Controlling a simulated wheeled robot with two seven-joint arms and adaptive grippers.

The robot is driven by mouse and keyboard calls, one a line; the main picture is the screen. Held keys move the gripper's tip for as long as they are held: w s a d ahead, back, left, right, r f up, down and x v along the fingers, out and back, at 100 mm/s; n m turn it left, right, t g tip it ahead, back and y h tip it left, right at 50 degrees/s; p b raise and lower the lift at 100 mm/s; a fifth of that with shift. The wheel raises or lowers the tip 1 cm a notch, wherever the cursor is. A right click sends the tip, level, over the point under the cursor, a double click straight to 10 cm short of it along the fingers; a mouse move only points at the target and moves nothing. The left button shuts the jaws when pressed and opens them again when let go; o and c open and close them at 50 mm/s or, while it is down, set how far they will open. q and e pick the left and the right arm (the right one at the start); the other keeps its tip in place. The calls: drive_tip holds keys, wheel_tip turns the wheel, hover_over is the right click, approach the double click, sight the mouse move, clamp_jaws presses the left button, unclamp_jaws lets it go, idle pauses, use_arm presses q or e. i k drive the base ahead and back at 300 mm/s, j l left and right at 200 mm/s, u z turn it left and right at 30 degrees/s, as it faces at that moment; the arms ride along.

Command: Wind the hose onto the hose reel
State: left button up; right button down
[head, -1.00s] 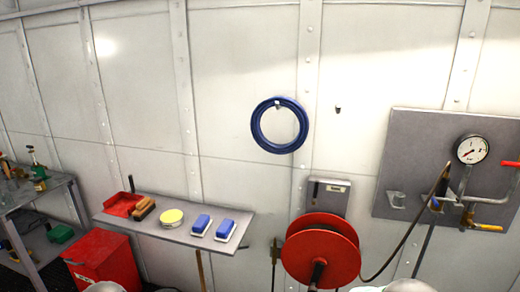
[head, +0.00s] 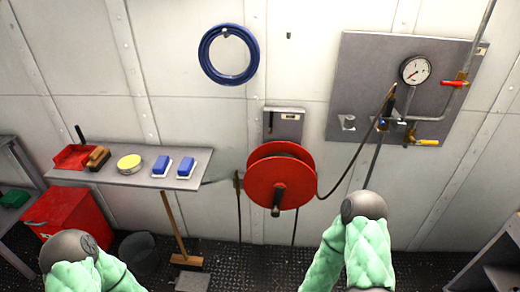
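The red hose reel (head: 262,176) is mounted on the wall near the middle of the head view, with a dark crank handle (head: 276,199) on its front. A dark hose (head: 345,172) hangs in a curve from the valve panel down to the right side of the reel. How much hose lies on the drum is hidden by the front flange. My two arms, in green padded covers, come in at the bottom left and at the bottom right of centre. Neither gripper's fingers can be seen.
A blue coiled hose (head: 228,54) hangs on the wall. A grey panel (head: 357,75) carries a gauge (head: 415,70) and valves. A shelf (head: 197,160) holds brushes and a yellow tin. A red bin (head: 62,213), a bucket (head: 137,251) and a broom (head: 175,225) stand below.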

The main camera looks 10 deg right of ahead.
sight(280, 177)
drive_tip(key=i+j+z, duration=0.25)
drive_tip(key=i+j, duration=0.2)
drive_tip(key=j, duration=0.15)
drive_tip(key=i+j+z, duration=0.15)
drive_tip(key=j, duration=0.2)
drive_tip(key=i+j+z, duration=0.25)
drive_tip(key=i+j, duration=0.2)
drive_tip(key=j, duration=0.3)
